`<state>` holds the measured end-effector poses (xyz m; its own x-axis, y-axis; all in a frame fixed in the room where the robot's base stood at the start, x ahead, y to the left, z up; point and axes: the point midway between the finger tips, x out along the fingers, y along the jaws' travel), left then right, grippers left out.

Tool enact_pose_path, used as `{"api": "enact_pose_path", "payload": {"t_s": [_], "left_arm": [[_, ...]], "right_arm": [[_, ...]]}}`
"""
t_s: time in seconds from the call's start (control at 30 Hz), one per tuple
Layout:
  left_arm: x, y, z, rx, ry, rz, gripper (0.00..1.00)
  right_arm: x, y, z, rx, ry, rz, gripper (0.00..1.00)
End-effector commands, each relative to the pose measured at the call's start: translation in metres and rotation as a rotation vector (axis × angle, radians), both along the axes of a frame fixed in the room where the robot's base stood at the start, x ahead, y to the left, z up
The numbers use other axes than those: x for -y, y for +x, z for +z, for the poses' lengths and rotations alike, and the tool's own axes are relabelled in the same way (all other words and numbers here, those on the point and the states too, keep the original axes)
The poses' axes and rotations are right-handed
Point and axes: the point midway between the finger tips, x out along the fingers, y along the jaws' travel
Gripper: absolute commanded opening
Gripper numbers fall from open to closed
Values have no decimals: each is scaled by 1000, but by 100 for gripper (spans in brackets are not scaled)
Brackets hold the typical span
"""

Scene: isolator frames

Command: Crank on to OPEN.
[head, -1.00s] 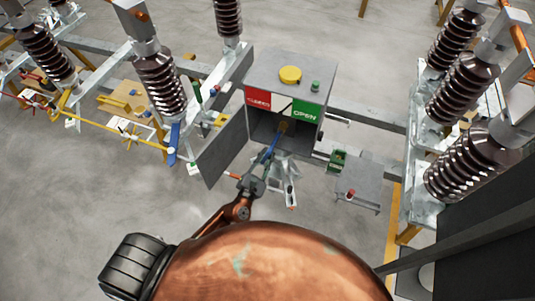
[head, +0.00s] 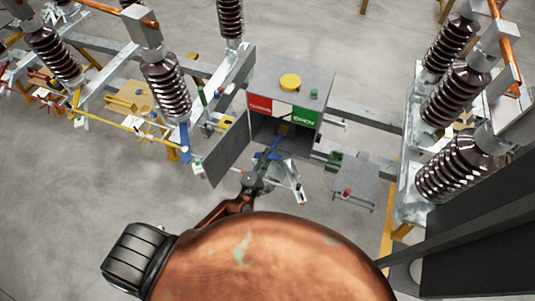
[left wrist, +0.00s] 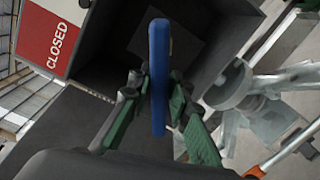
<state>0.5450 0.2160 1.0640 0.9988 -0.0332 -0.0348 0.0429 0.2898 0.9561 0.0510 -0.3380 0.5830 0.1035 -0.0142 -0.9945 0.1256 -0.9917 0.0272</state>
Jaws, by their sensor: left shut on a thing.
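The grey drive box (head: 305,75) stands open at the front, with a red CLOSED panel (head: 260,104), a white strip and a green OPEN panel (head: 306,117) above the opening. The blue crank (head: 275,143) reaches out of the dark opening toward me. My left gripper (head: 262,170) is at its outer end, below the opening. In the left wrist view the blue crank (left wrist: 159,75) stands upright between the green-padded fingers (left wrist: 166,110), which are shut on it. The crank's inner end is hard to make out. My right gripper is not in view.
The box's grey door (head: 226,152) hangs open on the left, close to my left gripper. A grey shelf (head: 350,190) with a red knob is at the right. Ribbed brown insulators (head: 167,88) stand on both sides. The floor at lower left is clear.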

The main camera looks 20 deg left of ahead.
Motion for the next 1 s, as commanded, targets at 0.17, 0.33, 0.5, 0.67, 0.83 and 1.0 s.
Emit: {"api": "enact_pose_path", "payload": {"t_s": [0.17,0.33,0.5,0.67,0.83,1.0], "left_arm": [[-4,2,9,7,154,9,0],[-3,2,10,8,269,9,0],[-2,2,11,10,390,11,0],[0,3,14,10,513,10,0],[1,3,16,11,599,10,0],[2,3,16,12,598,9,19]], "right_arm": [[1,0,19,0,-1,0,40],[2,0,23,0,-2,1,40],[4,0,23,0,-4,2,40],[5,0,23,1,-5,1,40],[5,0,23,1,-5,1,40],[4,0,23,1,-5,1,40]]}}
